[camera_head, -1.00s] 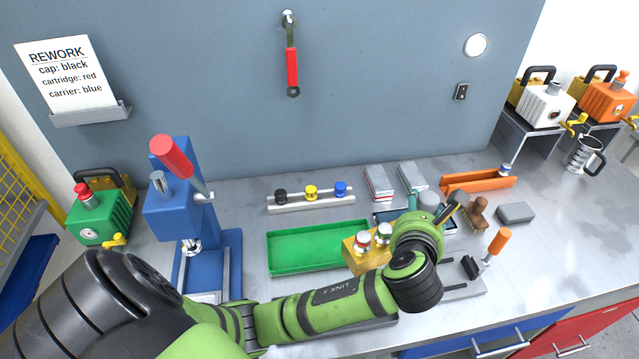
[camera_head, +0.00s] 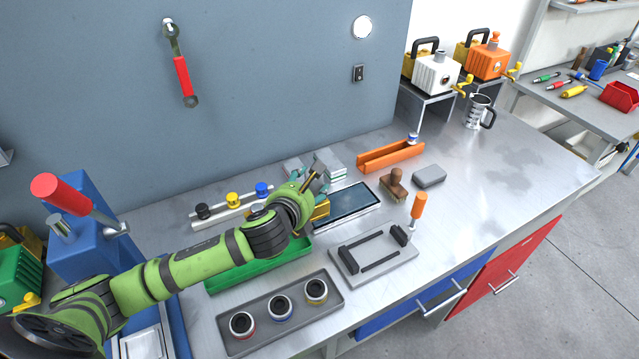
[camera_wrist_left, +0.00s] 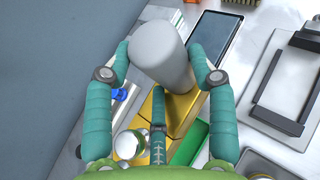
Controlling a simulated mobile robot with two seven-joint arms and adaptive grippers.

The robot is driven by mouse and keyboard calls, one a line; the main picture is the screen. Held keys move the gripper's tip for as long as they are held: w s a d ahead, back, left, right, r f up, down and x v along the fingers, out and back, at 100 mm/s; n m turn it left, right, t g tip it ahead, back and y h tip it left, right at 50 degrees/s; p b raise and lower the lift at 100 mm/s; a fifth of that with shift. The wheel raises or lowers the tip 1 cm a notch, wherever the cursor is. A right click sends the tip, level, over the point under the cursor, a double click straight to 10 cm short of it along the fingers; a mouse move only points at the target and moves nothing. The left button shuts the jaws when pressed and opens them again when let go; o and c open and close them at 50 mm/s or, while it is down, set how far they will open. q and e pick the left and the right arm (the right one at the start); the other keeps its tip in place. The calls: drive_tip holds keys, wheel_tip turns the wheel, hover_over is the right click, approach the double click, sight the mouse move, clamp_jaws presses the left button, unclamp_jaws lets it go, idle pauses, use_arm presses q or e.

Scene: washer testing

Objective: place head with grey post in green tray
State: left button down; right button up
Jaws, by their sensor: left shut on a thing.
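My left gripper (camera_wrist_left: 162,62) is shut on the grey post (camera_wrist_left: 160,48) of a gold head; the post stands between the two teal fingers. The gold head (camera_wrist_left: 182,105) lies beyond the post in the wrist view, partly covered by fingers, with a silver knob (camera_wrist_left: 128,145) beside it. In the head view my left gripper (camera_head: 320,186) and the head's gold edge (camera_head: 321,211) show near the right end of the green tray (camera_head: 225,281). My arm covers part of the tray. I cannot tell how high the head is. My right gripper is not in view.
A dark flat panel (camera_head: 354,201) lies right of the gripper. A grey fixture (camera_head: 375,272) and a carrier with three dark rings (camera_head: 262,325) lie in front. A rail with coloured knobs (camera_head: 218,219) is behind the green tray.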

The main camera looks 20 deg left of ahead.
use_arm(q)
drive_tip(key=s+a+f+b, duration=0.2)
drive_tip(key=a, duration=0.1)
drive_tip(key=s+a+f+b, duration=0.1)
drive_tip(key=b, duration=0.1)
drive_tip(key=shift+s+a+f, duration=0.25)
drive_tip(key=shift+s+a, duration=0.05)
drive_tip(key=shift+s+a+b, duration=0.3)
wheel_tip(320, 180, down, 4)
drive_tip(key=b, duration=0.5)
drive_tip(key=shift+f, duration=0.1)
drive_tip(key=c, duration=0.8)
unclamp_jaws()
drive_tip(key=shift+s+f, duration=0.1)
drive_tip(key=shift+f, duration=0.15)
drive_tip(key=o, duration=0.4)
drive_tip(key=shift+d, duration=0.1)
